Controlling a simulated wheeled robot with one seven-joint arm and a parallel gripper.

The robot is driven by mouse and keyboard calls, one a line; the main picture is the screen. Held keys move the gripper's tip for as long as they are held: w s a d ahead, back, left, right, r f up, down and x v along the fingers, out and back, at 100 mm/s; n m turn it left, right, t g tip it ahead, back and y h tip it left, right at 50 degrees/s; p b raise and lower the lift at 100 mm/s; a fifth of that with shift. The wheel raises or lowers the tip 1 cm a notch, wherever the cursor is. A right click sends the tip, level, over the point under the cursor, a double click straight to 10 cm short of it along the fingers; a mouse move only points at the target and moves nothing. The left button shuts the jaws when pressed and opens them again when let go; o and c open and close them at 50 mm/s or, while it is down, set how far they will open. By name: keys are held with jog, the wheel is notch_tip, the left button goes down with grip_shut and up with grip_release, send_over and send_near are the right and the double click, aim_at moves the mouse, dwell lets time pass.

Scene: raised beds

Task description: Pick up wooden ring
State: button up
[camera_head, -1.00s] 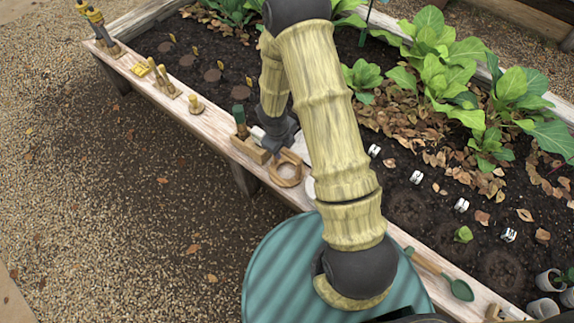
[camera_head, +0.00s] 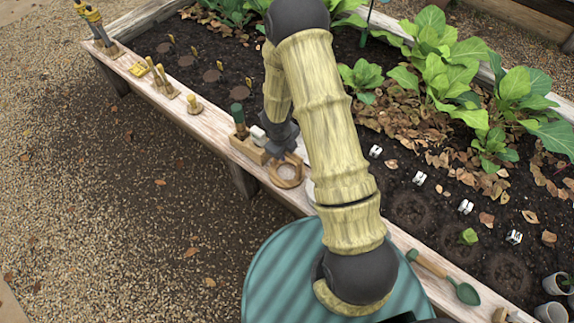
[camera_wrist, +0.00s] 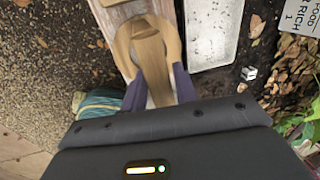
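The wooden ring (camera_head: 288,184) lies on the plank edge of the raised bed, near the middle of the head view. In the wrist view the wooden ring (camera_wrist: 122,46) is at top centre, just past my fingertips. In the head view my gripper (camera_head: 283,152) is right at the ring's back edge, partly hidden by my arm. I cannot tell whether the fingers touch the ring.
A wooden block (camera_head: 248,149) holding a green-handled tool stands close to the ring on the left. More wooden items, such as a small peg (camera_head: 195,105), line the plank further left. A green trowel (camera_head: 466,292) lies at right. White markers and plants fill the soil.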

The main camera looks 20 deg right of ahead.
grip_shut()
notch_tip(320, 180, up, 10)
jog(key=p, duration=0.6)
jog(key=shift+p, duration=0.35)
